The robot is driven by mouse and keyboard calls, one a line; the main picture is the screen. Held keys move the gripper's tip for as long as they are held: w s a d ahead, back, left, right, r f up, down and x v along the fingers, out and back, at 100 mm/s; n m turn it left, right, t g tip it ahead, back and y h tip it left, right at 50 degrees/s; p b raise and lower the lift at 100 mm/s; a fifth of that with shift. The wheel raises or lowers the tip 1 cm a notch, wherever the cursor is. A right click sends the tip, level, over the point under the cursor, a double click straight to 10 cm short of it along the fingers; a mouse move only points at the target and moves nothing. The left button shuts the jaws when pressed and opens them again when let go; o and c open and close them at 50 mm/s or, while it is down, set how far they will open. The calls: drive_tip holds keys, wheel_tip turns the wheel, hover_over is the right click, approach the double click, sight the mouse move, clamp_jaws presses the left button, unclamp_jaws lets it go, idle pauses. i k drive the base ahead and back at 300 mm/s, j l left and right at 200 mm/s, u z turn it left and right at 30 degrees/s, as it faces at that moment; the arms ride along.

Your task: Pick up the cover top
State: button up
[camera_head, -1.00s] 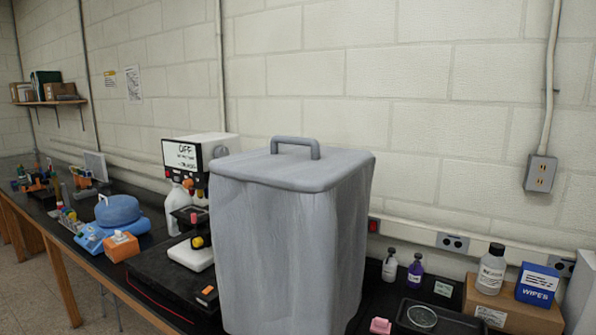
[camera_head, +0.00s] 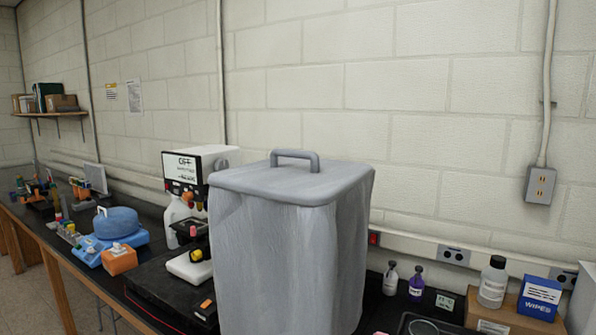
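A large grey box-like cover (camera_head: 290,255) stands upright on the black bench, in the middle of the head view. Its flat top (camera_head: 290,182) carries a raised grey loop handle (camera_head: 295,154). The cover's lower edge is cut off by the bottom of the picture. What is under the cover is hidden. My gripper is not in view.
Left of the cover are a white machine (camera_head: 196,165), a black platform (camera_head: 160,285), an orange box (camera_head: 119,260) and a blue device (camera_head: 116,225). Right of it are small bottles (camera_head: 416,281) and a cardboard box (camera_head: 510,318). The wall behind is bare above the handle.

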sight(300, 178)
drive_tip(key=i+j, duration=0.15)
drive_tip(key=j, duration=0.15)
drive_tip(key=i+j, duration=0.2)
drive_tip(key=j, duration=0.15)
drive_tip(key=i+j+z, duration=0.1)
drive_tip(key=j, duration=0.2)
drive_tip(key=i+j, duration=0.35)
drive_tip(key=j, duration=0.3)
